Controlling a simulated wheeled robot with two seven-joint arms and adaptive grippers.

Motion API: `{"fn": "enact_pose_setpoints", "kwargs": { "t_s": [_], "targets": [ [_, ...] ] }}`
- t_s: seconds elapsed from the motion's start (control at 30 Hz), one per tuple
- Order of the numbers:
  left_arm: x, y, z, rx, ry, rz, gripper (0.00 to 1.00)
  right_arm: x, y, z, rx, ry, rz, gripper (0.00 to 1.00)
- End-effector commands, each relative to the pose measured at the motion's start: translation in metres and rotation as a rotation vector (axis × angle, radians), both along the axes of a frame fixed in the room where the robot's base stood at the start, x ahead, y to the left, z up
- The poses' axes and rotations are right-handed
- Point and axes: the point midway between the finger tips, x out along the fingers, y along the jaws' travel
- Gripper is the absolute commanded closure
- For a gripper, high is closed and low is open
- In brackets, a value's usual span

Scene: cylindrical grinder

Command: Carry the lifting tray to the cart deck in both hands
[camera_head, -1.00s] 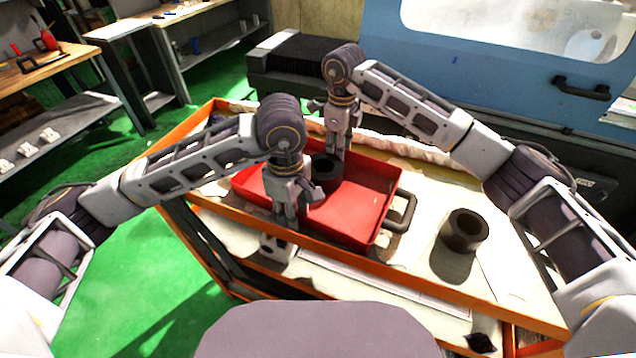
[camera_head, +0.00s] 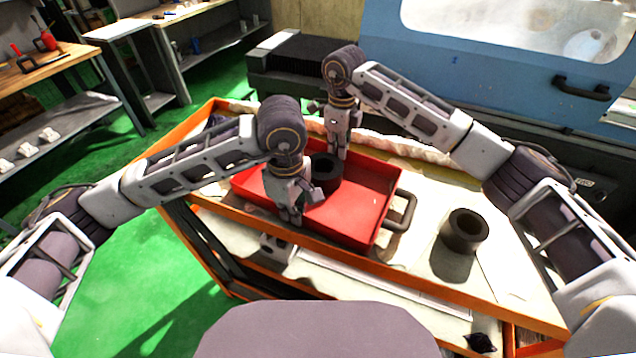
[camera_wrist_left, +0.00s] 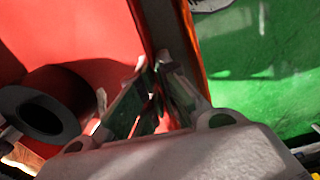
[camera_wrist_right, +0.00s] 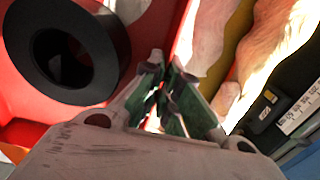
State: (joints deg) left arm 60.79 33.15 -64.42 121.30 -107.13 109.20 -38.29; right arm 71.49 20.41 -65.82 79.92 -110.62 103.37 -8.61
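The lifting tray (camera_head: 352,224) is red and shallow, with a dark handle at its right end. It lies on a pale top with an orange rim. A dark ring (camera_head: 325,172) stands inside it. My left gripper (camera_head: 291,216) points down at the tray's near wall; in the left wrist view its fingers (camera_wrist_left: 157,75) are closed together on the wall edge. My right gripper (camera_head: 340,152) is at the far wall; in the right wrist view its fingers (camera_wrist_right: 164,70) are closed together at that wall's edge. The fingertips partly hide the contact.
A second dark ring (camera_head: 463,231) stands on the pale top right of the tray. The orange rim (camera_head: 440,288) borders the near side. A blue machine (camera_head: 480,60) stands behind. Workbenches (camera_head: 60,60) are at the back left, with open green floor (camera_head: 150,270) before them.

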Motion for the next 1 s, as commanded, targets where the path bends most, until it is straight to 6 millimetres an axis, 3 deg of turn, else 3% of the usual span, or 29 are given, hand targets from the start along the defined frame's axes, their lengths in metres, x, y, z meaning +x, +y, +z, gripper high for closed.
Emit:
{"fn": "enact_pose_setpoints", "kwargs": {
  "t_s": [1.0],
  "targets": [
    [0.001,0.0,0.016,-0.002,-0.004,0.0,1.0,0.001,0.001,0.018,0.003,-0.005,0.001,1.0]
  ]
}}
